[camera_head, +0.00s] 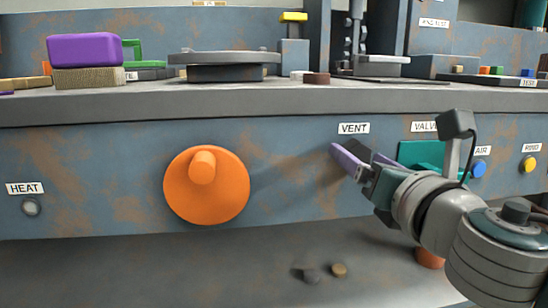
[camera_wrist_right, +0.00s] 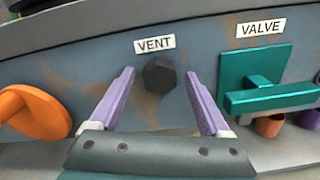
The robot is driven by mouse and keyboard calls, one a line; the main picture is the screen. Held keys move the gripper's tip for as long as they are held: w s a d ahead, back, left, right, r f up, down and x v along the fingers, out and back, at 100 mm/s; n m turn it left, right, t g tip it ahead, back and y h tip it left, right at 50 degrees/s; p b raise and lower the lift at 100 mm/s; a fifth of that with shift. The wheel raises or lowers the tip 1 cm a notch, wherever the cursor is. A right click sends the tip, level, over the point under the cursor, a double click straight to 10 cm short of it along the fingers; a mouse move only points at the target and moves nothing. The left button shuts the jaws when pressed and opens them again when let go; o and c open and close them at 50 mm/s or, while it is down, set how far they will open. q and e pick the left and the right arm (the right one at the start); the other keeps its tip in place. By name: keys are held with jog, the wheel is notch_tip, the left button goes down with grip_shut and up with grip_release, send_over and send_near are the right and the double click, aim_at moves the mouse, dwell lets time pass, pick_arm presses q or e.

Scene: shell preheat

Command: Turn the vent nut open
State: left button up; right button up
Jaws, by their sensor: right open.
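The vent nut (camera_wrist_right: 159,75) is a dark hex nut on the front panel, just below the VENT label (camera_wrist_right: 155,43). The right gripper (camera_wrist_right: 164,100) is open and empty, facing the panel. My left gripper is not in view.
An orange round knob (camera_head: 206,186) is left of the nut, and a teal valve handle (camera_wrist_right: 268,95) is close on its right. Blue (camera_head: 478,168) and yellow (camera_head: 529,164) buttons are farther right. The bench top (camera_head: 130,98) above holds blocks and a round plate (camera_head: 224,66).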

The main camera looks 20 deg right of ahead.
jog(key=shift+c, duration=0.4)
grip_shut()
